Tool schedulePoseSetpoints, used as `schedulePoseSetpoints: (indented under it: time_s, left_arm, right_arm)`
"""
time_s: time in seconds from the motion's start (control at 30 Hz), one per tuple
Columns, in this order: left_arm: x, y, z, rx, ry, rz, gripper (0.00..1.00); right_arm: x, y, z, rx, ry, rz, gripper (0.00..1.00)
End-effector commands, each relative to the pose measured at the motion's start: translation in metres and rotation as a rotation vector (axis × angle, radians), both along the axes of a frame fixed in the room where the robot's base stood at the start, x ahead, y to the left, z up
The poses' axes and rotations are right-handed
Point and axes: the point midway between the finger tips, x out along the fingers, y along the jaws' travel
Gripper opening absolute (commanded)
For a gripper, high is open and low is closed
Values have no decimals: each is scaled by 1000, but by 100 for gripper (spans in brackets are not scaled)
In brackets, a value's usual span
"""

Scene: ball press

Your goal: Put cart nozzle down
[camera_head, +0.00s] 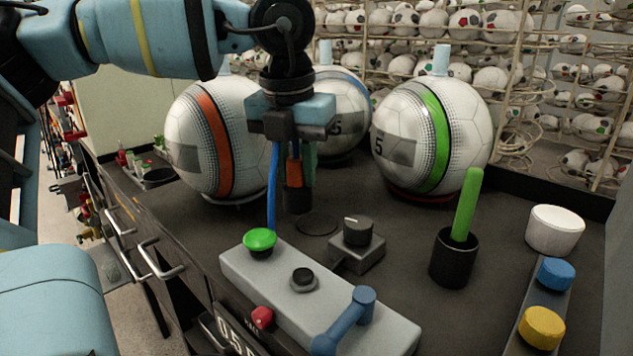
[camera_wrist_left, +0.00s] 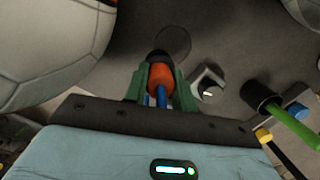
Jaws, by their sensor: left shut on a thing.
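The cart nozzle (camera_head: 294,175) is orange with a dark tip, and a blue hose (camera_head: 272,190) runs down beside it. My left gripper (camera_head: 301,165) is shut on it and holds it pointing down, with the tip near or above the black worktop. In the left wrist view the nozzle's orange body (camera_wrist_left: 160,77) sits between the green fingers of the left gripper (camera_wrist_left: 159,88). A dark round mark (camera_head: 318,225) lies on the worktop just past the tip; it also shows in the left wrist view (camera_wrist_left: 174,42). My right gripper is not in view.
Balls with an orange stripe (camera_head: 215,140), blue stripe (camera_head: 338,112) and green stripe (camera_head: 433,138) stand around the gripper. A grey knob box (camera_head: 357,248), button panel (camera_head: 330,300), black cup (camera_head: 453,262) with a green stick and white cylinder (camera_head: 555,230) occupy the worktop.

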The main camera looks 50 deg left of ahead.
Motion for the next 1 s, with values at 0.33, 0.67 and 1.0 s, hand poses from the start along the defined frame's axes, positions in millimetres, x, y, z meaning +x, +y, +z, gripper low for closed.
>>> schedulePoseSetpoints:
  time_s: [0.33, 0.67, 1.0]
  left_arm:
    - [27, -6, -2, 0, 0, -1, 1]
    - [33, -8, -14, -3, 3, -2, 1]
    - [33, -7, -38, -1, -2, 0, 1]
  right_arm:
    - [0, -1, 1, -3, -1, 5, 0]
    - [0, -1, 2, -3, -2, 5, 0]
    - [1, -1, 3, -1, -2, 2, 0]
